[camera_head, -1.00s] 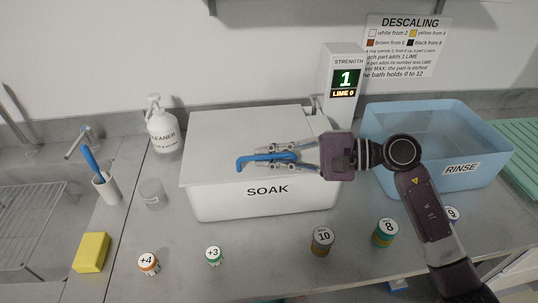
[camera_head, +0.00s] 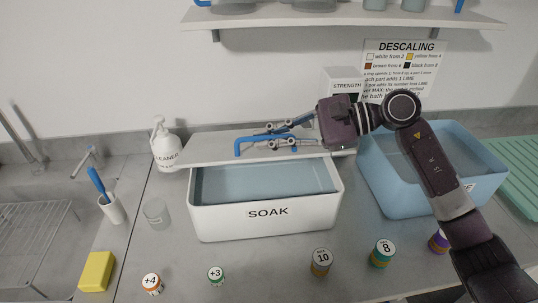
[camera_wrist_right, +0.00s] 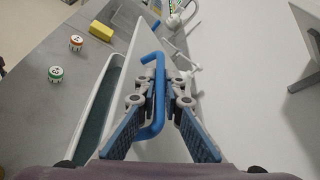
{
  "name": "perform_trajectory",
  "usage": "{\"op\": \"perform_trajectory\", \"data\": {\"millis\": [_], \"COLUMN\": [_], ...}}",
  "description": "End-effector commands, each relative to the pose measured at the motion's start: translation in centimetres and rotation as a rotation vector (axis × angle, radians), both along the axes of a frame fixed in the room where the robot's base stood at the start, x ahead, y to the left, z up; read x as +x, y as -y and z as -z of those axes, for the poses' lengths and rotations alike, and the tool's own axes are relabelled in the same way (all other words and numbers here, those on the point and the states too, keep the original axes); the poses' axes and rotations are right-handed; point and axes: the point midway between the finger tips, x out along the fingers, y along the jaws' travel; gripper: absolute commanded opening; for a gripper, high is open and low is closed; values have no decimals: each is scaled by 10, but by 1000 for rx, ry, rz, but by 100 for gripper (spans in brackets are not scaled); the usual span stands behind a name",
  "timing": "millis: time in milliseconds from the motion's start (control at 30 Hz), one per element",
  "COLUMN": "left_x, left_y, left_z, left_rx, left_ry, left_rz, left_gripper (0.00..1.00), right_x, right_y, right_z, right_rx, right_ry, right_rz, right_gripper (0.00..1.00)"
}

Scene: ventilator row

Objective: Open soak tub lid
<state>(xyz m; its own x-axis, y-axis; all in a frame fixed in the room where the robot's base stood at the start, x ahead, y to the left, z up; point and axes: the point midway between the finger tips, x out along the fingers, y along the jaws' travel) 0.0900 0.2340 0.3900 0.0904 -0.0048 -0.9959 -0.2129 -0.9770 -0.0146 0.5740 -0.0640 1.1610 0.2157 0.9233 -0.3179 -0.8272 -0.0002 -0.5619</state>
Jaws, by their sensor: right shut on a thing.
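The white soak tub (camera_head: 268,220) stands in the middle of the counter with blue-grey liquid inside. Its white lid (camera_head: 210,150) is raised and tilted back, its front edge well above the tub's rim. The blue lid handle (camera_head: 240,146) is on the lid's front. My right gripper (camera_head: 270,137) is shut on the handle. In the right wrist view the blue fingers of my gripper (camera_wrist_right: 160,110) close around the handle (camera_wrist_right: 159,75), with the lid (camera_wrist_right: 127,65) beside it. My left gripper is not in view.
The blue rinse tub (camera_head: 400,197) stands right of the soak tub. Several numbered cans, including the 10 can (camera_head: 320,262) and 8 can (camera_head: 382,253), stand in front. A cleaner bottle (camera_head: 165,148) and a clear cup (camera_head: 156,212) are at left. A shelf (camera_head: 340,18) hangs above.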

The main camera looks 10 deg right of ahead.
Motion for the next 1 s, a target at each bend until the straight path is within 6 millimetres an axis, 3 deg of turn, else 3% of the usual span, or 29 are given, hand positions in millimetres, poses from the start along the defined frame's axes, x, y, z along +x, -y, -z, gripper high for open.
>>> {"op": "perform_trajectory", "data": {"millis": [33,100,367,967,1000], "left_x": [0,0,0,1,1], "left_y": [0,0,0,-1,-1], "left_z": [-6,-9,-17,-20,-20], "left_rx": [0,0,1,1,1], "left_ry": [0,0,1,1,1], "left_rz": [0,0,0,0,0], "left_gripper": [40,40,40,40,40], "right_x": [6,12,30,37,37], "right_y": [0,0,0,0,0], "right_z": [-14,-23,-44,-49,-49], "right_rx": [2,3,4,5,4], "right_ry": [-28,-72,-189,-235,-234], "right_rz": [1,2,1,0,0], "right_gripper": [0,0,0,0,9]}}
